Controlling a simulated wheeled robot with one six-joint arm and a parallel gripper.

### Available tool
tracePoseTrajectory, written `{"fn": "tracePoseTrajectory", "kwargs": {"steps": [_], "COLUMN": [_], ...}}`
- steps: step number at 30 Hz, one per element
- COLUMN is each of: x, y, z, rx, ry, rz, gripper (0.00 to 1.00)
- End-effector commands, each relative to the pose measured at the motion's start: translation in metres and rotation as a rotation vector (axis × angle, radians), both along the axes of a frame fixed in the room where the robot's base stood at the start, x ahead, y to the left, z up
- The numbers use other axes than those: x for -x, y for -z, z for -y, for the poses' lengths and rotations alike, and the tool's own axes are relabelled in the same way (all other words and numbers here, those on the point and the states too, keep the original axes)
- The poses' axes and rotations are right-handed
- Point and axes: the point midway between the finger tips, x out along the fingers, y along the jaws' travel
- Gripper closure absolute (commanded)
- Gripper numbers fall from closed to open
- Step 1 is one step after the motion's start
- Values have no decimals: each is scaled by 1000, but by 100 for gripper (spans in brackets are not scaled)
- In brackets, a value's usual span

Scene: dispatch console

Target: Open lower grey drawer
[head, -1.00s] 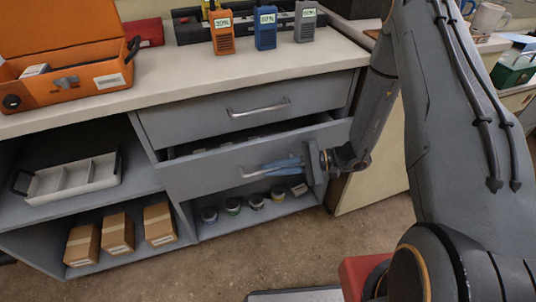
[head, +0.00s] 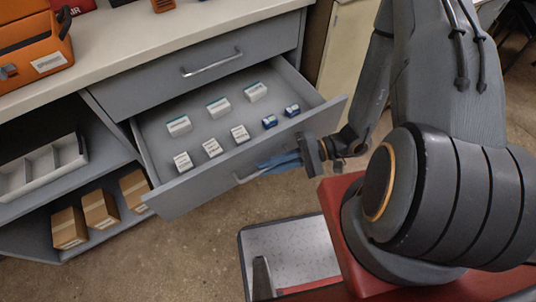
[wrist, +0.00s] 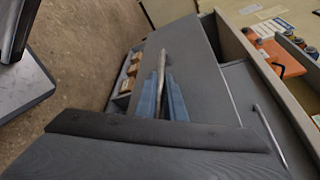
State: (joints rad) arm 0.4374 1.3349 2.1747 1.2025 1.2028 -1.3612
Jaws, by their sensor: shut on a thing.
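The lower grey drawer (head: 182,194) is pulled well out of the cabinet under the worktop, and its inside shows in the head view. Small white boxes (head: 212,147) and blue-and-white items (head: 269,122) lie in it. My gripper (head: 262,166) has blue fingers shut on the bar handle (head: 240,179) at the drawer front. In the wrist view the fingers (wrist: 165,98) lie on both sides of the handle (wrist: 162,62). The upper drawer (head: 190,72) with its own bar handle is shut.
The worktop (head: 140,40) above holds an orange case (head: 30,45). Open shelves at the left hold a divided tray (head: 40,168) and several cardboard boxes (head: 99,211). Bare floor (head: 190,250) lies in front of the cabinet.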

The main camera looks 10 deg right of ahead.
Motion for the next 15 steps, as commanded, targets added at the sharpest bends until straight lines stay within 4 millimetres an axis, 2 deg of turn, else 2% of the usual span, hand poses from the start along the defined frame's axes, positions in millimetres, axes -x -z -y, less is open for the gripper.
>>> {"fn": "tracePoseTrajectory", "kwargs": {"steps": [12,13,14,15], "x": [3,3,3,3], "y": [0,0,0,0], "z": [0,0,0,0], "rx": [-1,-1,-2,0], "ry": [-6,-6,-5,-5], "rz": [1,1,1,1], "gripper": [100,89,84,83]}}
